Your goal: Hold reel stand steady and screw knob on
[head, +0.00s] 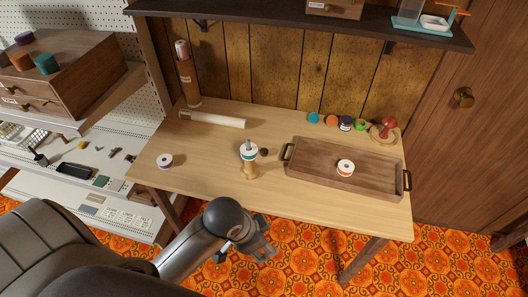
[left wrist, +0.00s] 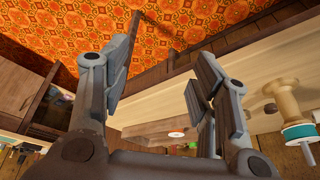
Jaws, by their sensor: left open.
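The reel stand (head: 250,172) is upright on the table, with a turned wooden base, a white-and-teal reel (head: 248,152) around it and a spindle sticking up. A small dark round knob (head: 264,152) lies on the table just right of the reel stand, apart from it. My left gripper (head: 262,246) is in front of the table's near edge, empty, short of the stand. In the left wrist view its fingers (left wrist: 160,72) are spread with nothing between them. The reel stand (left wrist: 286,101) and the knob (left wrist: 270,108) show there beyond the right finger. My right gripper is not in view.
A wooden tray (head: 310,170) with a white-and-orange reel (head: 345,167) stands to the right. A purple-centred reel (head: 165,161) is at left. A white roll (head: 215,119) and several coloured spools (head: 346,123) lie at the back. The table (head: 215,175) in front is clear.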

